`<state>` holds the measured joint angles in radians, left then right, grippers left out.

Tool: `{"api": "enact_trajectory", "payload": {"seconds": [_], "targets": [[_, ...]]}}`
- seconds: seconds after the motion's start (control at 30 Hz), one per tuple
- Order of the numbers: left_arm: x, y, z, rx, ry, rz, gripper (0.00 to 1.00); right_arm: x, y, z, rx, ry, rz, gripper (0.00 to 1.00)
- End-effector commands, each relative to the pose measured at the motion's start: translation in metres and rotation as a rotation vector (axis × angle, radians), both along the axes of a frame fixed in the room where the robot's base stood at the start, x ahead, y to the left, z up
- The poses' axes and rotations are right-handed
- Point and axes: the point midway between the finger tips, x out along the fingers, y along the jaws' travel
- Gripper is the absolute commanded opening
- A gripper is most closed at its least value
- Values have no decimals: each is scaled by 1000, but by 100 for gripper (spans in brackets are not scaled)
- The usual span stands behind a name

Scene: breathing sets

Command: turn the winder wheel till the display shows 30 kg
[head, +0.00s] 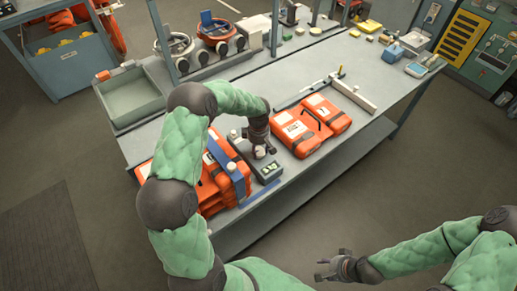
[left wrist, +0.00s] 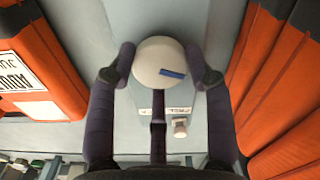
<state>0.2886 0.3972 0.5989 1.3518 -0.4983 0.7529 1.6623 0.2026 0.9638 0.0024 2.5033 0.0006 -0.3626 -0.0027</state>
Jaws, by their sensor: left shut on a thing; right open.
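The winder wheel (left wrist: 158,52) is a round cream disc with a blue mark, seen from above in the left wrist view. My left gripper (left wrist: 161,75) is shut on it, one finger on each side. In the head view my left gripper (head: 260,151) reaches down onto the grey winder unit (head: 266,172), which has a dark front with small green parts. A small pale knob (left wrist: 180,127) sits beside the wheel in the left wrist view. The display reading is too small to read. My right gripper (head: 332,268) is open and empty, off the table's front side.
Orange cases lie close on both sides of the unit: a stack with a blue strap on the left (head: 207,188) and flat cases (head: 298,133) on the right. A grey tray (head: 132,97) stands at the bench's left end. The bench (head: 372,68) has clear room farther right.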

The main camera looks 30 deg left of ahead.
Motion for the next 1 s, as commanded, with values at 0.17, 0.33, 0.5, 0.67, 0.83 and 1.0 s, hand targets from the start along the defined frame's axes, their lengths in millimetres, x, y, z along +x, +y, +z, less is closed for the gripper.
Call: {"api": "enact_trajectory", "payload": {"seconds": [0.17,0.33,0.5,0.67,0.83,1.0], "targets": [[-2,3,-1,4,5,-43,19,0,0,-3,0,0,0,44],[-1,3,-2,4,6,-139,19,0,0,-7,0,0,0,44],[0,3,-2,4,6,-281,19,0,0,-13,0,0,0,44],[1,4,-2,5,6,-433,19,0,0,-17,0,0,0,44],[2,3,-1,5,6,-595,19,0,0,-21,0,0,0,44],[2,3,-1,5,6,-756,18,0,0,-23,0,0,0,44]]}}
